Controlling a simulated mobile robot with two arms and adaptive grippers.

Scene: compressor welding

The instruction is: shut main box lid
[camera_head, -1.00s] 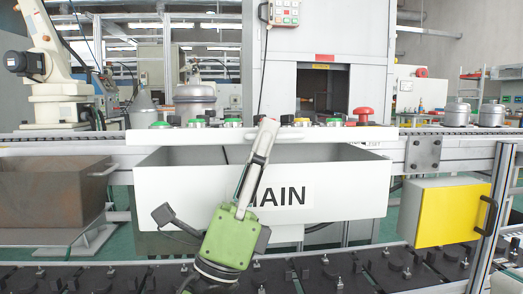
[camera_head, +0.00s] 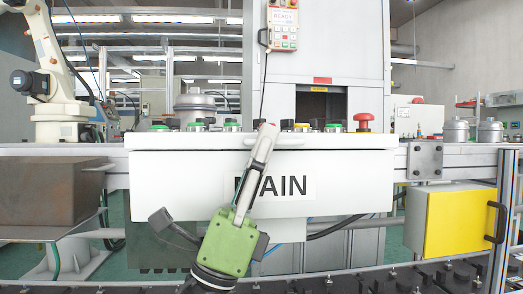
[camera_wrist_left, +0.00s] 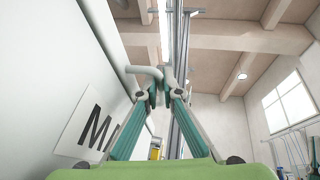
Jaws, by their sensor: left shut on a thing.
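The main box (camera_head: 345,180) is a white box with a black MAIN label on its front, partly covered by my left gripper. The white main box lid (camera_head: 190,140) shows as a long strip along the box's top edge. My left gripper (camera_head: 268,128), with a green body, reaches up across the box front. Its fingertips are shut on the lid at its front edge. In the left wrist view the fingers (camera_wrist_left: 160,85) close together by a pale handle-like bar (camera_wrist_left: 145,70). My right gripper is not in view.
A row of buttons, including a red emergency knob (camera_head: 363,117), stands behind the lid. A brown box (camera_head: 50,205) is at the left and a yellow-fronted cabinet (camera_head: 455,222) at the right. A conveyor runs below.

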